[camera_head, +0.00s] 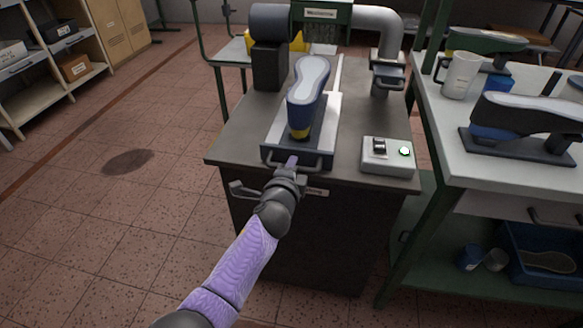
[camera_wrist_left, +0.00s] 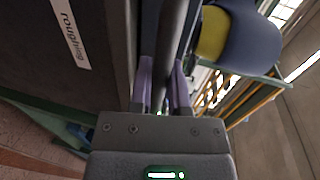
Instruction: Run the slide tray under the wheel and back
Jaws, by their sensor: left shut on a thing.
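The slide tray (camera_head: 270,152) sits on the dark machine bench and carries a blue shoe last with a pale sole facing up (camera_head: 308,92). The tray has a bar handle at its front edge. My left gripper (camera_head: 290,165) is at that handle, shut on it; in the left wrist view its two purple fingers (camera_wrist_left: 162,85) lie on either side of the dark bar. The wheel (camera_head: 271,22) is a dark drum housing at the back left of the bench, behind the last. My right gripper is not in view.
A control box (camera_head: 388,158) with a black switch and a lit green button stands right of the tray. A grey duct (camera_head: 390,35) rises behind it. The right workbench (camera_head: 440,110) holds a mug (camera_head: 459,75) and another last on a stand (camera_head: 530,115). The floor at left is clear.

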